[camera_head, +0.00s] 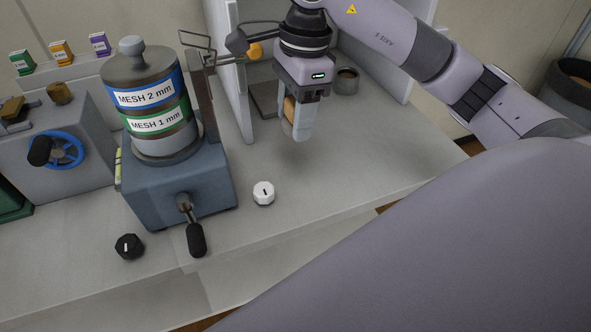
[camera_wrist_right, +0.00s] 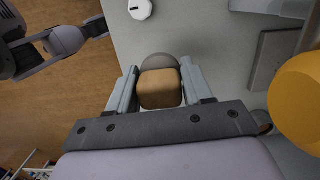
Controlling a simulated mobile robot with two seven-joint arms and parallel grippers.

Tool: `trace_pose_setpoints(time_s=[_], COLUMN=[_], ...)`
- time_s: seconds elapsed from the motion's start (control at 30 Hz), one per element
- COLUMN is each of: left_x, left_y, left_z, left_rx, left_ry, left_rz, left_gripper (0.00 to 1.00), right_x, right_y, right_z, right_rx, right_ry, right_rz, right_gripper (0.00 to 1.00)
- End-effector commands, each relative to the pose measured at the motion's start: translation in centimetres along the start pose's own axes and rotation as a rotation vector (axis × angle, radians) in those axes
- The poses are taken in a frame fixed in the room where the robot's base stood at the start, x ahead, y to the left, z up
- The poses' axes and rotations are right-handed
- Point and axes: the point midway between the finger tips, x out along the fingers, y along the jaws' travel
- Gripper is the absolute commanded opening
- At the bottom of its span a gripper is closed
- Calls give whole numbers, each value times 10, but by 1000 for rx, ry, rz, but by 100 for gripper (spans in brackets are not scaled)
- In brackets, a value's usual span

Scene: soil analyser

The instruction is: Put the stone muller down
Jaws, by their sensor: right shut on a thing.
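The stone muller has a tan block-like top and a grey rounded end; in the right wrist view the muller (camera_wrist_right: 160,88) sits between the two fingers of my right gripper (camera_wrist_right: 158,90). In the head view my right gripper (camera_head: 298,122) points down over the grey bench, shut on the muller (camera_head: 289,108), of which only a tan part shows beside the finger. My left gripper is not in the head view; a dark arm part at the upper left of the right wrist view is unclear.
A sieve stack (camera_head: 152,101) on a blue shaker base (camera_head: 178,185) stands left of my right gripper. A white knob (camera_head: 263,193) and a black knob (camera_head: 129,247) are on the bench (camera_head: 330,185). A small grey cup (camera_head: 346,81) stands behind the gripper. The bench's front right is clear.

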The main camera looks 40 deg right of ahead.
Motion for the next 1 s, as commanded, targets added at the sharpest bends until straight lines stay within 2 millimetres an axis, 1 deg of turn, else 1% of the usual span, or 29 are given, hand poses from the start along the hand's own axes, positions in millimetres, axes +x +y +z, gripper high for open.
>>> trace_pose_setpoints(time_s=[0.03, 0.1, 0.2, 0.3, 0.57, 0.7, 0.8, 1.0], left_x=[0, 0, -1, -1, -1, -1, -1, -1], left_y=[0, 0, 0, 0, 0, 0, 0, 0], left_z=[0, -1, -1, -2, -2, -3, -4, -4], left_rx=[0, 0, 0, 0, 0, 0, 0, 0], left_ry=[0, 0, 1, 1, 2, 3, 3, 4], left_rz=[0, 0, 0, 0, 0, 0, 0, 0], left_gripper=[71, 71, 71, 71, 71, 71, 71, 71], right_x=[16, 34, 56, 73, 92, 114, 124, 124], right_y=[2, 2, 1, 1, 0, 1, 0, 0], right_z=[-3, -5, -8, -9, -11, -14, -15, -15], right_rx=[2, 1, 1, 0, 0, 2, 0, -1], right_ry=[5, 5, 3, 4, 2, 2, 2, 2], right_rz=[7, 7, 5, 3, 2, 5, 2, 0], right_gripper=[26, 26, 26, 26, 26, 26, 26, 26])
